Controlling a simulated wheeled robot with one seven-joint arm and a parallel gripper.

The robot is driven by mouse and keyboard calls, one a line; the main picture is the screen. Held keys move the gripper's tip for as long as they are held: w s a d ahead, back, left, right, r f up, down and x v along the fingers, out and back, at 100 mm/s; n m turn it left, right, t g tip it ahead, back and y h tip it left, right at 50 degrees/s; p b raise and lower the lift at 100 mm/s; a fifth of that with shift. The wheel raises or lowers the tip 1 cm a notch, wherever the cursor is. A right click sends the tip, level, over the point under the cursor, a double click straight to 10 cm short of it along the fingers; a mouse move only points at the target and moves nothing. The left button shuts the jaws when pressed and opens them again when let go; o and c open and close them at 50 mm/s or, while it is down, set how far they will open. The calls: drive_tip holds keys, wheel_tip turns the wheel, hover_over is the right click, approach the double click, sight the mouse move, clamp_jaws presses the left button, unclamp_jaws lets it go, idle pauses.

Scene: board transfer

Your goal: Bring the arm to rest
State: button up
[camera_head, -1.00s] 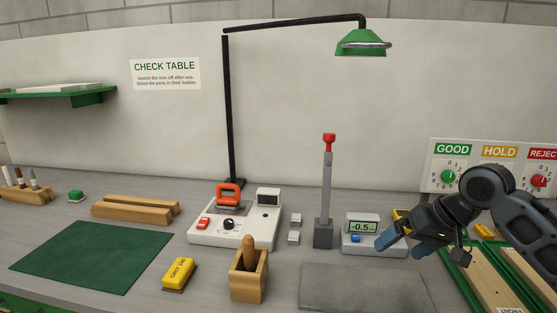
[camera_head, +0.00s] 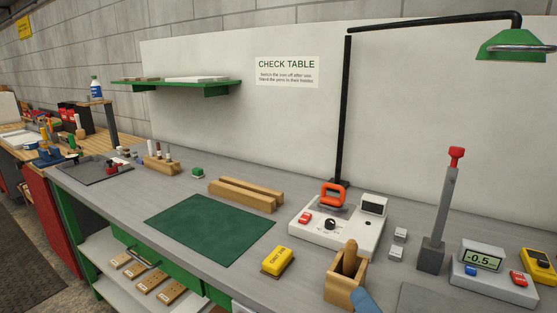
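Only a blue fingertip of my gripper (camera_head: 366,301) shows, at the bottom edge of the head view. It appears in front of the lower right of a wooden holder (camera_head: 345,291) with a wooden handle standing in it. The rest of my gripper and arm is out of frame. I cannot tell whether the fingers are apart or hold anything. I also cannot tell whether the fingertip touches the holder.
The grey check table (camera_head: 235,171) carries a green mat (camera_head: 210,229), a yellow block (camera_head: 277,261), a white control box (camera_head: 335,230), a grey post (camera_head: 437,220) and a display box (camera_head: 490,277). A lamp (camera_head: 515,45) overhangs the right. Another workbench (camera_head: 30,150) stands left.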

drive_tip(key=s+a+f+h, duration=0.15)
drive_tip(key=s+f, duration=0.25)
drive_tip(key=s, duration=0.6)
drive_tip(key=s+d+r+n, duration=0.1)
drive_tip(key=s+d+n, duration=0.2)
drive_tip(key=s, duration=0.9)
drive_tip(key=s+d+n+g+h, duration=0.1)
drive_tip(key=s+d+n, duration=0.2)
drive_tip(key=s, duration=1)
drive_tip(key=shift+d+r+n, duration=0.3)
drive_tip(key=shift+r+n, duration=0.05)
drive_tip(key=shift+n, duration=0.45)
